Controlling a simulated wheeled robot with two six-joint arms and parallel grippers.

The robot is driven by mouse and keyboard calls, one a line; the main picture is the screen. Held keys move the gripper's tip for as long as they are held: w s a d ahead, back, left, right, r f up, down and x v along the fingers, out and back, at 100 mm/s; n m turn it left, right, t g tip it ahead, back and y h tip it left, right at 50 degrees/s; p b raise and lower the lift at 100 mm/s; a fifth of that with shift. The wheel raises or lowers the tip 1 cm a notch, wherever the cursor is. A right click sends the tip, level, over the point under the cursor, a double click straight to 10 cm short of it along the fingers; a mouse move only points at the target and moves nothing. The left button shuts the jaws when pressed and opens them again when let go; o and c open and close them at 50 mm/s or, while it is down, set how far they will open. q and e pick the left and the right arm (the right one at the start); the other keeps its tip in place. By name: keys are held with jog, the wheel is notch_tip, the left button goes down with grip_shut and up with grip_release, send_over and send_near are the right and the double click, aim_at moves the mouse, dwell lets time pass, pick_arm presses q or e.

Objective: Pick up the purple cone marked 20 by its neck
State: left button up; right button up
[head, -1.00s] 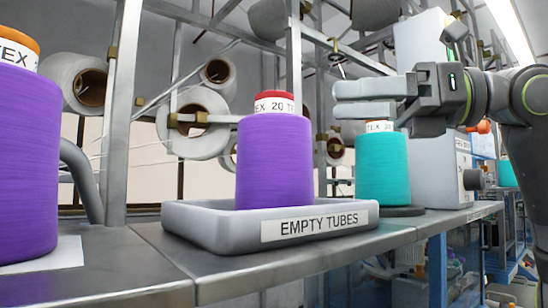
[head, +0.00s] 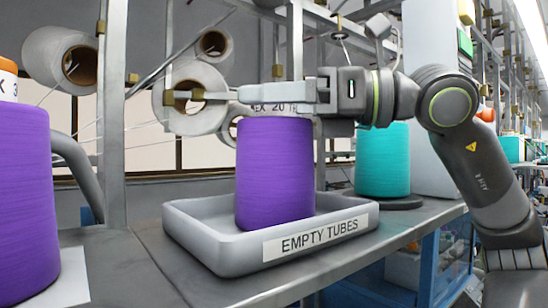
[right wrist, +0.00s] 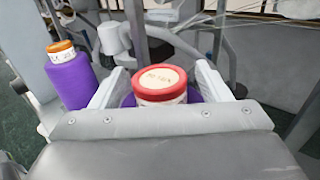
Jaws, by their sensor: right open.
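The purple cone marked 20 (head: 275,175) stands upright in the grey tray labelled "EMPTY TUBES" (head: 215,240). Its white neck band shows part of the "20" label in the head view, and its red top is hidden there behind my gripper. My right gripper (head: 248,98) is level at the neck, with its jaws open. In the right wrist view the cone's red-rimmed neck (right wrist: 161,84) sits between the two pale fingers, with gaps visible on both sides. My left gripper is not in view.
Another purple cone (head: 22,190) with an orange top stands at the left edge. A teal cone (head: 383,160) stands on a dark disc behind to the right. Metal frame posts (head: 115,110) and white yarn rolls (head: 60,55) stand behind.

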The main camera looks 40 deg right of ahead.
jog(key=shift+s, duration=0.1)
jog(key=c, duration=1.4)
grip_shut()
jog(key=shift+d+r, duration=0.1)
jog(key=shift+r, duration=0.05)
